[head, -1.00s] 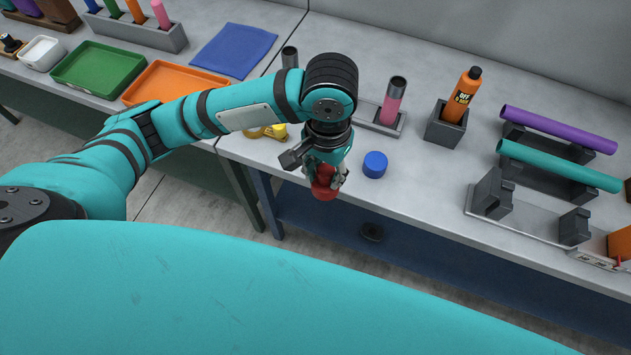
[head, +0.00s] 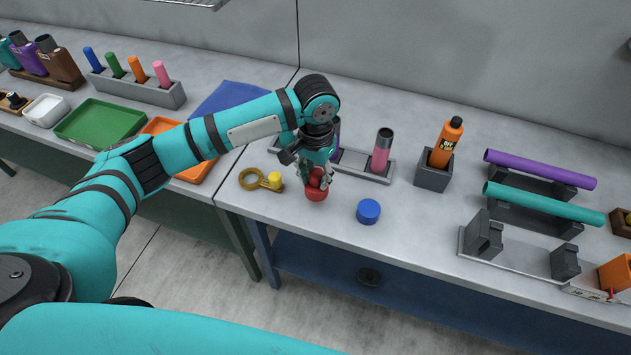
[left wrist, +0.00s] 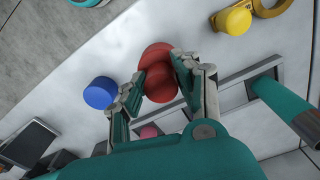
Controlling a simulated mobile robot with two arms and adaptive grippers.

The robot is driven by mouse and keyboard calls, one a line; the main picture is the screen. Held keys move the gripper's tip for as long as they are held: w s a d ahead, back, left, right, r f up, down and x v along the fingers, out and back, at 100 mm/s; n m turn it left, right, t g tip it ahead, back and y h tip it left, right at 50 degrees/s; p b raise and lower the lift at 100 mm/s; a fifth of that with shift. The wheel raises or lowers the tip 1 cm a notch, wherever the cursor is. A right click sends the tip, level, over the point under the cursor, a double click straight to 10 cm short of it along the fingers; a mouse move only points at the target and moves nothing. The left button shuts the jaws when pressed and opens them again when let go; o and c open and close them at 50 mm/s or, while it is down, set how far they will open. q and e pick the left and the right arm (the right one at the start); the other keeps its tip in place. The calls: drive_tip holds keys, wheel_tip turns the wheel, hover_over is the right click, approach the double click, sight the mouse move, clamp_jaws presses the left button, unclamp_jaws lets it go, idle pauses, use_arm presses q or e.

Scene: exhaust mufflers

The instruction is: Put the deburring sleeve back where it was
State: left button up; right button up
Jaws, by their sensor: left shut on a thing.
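My left gripper (head: 317,176) is shut on a red rounded piece (head: 315,192). Its fingers also show in the left wrist view (left wrist: 158,75), one on each side of the red piece (left wrist: 155,58). The red piece is over the bench's front part, between a yellow ring-shaped tool (head: 262,180) and a blue cylinder (head: 368,211). I cannot tell whether it touches the bench. No label shows which thing is the deburring sleeve. My right gripper is not in view.
A grey rack behind the gripper holds a pink tube (head: 381,152) and others partly hidden by my arm. An orange bottle (head: 447,142) stands in a grey block holder (head: 433,177). Purple (head: 540,169) and teal (head: 545,203) pipes lie on supports at right.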

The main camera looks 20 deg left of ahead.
sight(315, 185)
use_arm(q)
wheel_tip(315, 185, down, 3)
drive_tip(key=shift+p, duration=0.5)
drive_tip(key=shift+f, duration=0.3)
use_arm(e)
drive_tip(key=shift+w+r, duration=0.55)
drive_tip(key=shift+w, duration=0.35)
use_arm(q)
drive_tip(key=shift+f, duration=0.1)
drive_tip(key=o, duration=1.1)
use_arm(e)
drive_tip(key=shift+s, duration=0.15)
